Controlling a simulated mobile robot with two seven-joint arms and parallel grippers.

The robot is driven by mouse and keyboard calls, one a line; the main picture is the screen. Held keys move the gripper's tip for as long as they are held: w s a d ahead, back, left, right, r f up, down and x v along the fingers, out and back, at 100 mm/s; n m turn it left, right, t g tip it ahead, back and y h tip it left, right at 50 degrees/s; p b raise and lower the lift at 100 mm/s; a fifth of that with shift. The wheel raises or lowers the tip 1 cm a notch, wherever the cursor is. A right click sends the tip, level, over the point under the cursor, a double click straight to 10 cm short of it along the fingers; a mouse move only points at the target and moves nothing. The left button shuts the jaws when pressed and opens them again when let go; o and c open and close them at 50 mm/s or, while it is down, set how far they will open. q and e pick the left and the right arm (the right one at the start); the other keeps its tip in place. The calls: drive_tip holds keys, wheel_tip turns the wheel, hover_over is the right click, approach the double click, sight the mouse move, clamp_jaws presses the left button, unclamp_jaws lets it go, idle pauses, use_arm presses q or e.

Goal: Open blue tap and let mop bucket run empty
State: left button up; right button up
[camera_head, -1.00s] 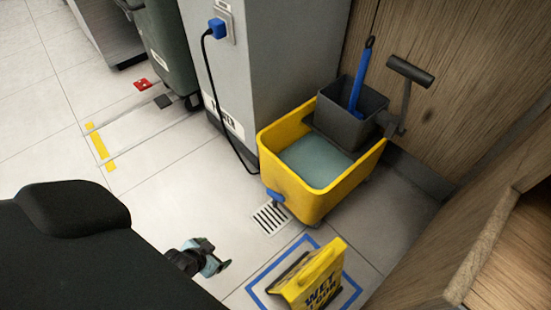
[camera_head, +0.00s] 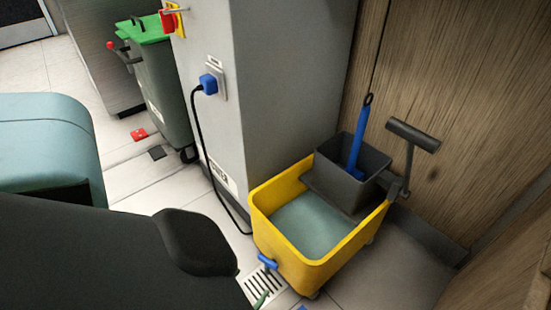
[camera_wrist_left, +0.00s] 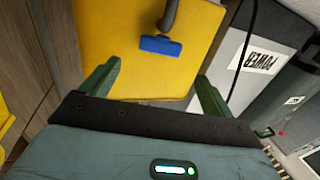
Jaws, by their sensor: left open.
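The yellow mop bucket (camera_head: 330,262) stands on the floor with grey-green water (camera_head: 305,224) in it. Its blue tap (camera_head: 267,261) sticks out low at the near left corner, above the floor drain (camera_head: 265,283). In the left wrist view the tap's blue handle (camera_wrist_left: 160,45) lies crosswise under a dark spout on the yellow wall. My left gripper (camera_wrist_left: 159,72) is open, its green fingers on either side below the handle, apart from it. In the head view only a green finger of it (camera_head: 262,298) shows, just below the tap; my arm hides the rest. My right gripper is not in view.
A grey wringer with a blue-handled tool (camera_head: 357,150) sits on the bucket. A grey pillar (camera_head: 285,90) with a plugged blue connector (camera_head: 208,84) and black cable stands behind left. A wooden panel (camera_head: 450,110) closes the right. A green-lidded bin (camera_head: 160,80) stands farther back.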

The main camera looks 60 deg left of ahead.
sight(266, 263)
use_arm(q)
drive_tip(key=shift+b+x, duration=0.8)
drive_tip(key=shift+x, duration=3.1)
drive_tip(key=shift+r, duration=0.15)
drive_tip(key=c, duration=1)
drive_tip(key=shift+d+n+g+y, duration=0.15)
drive_tip(key=shift+n+g+y, duration=0.25)
drive_tip(key=shift+n+y, duration=0.6)
drive_tip(key=o, duration=1)
drive_tip(key=shift+m, duration=0.3)
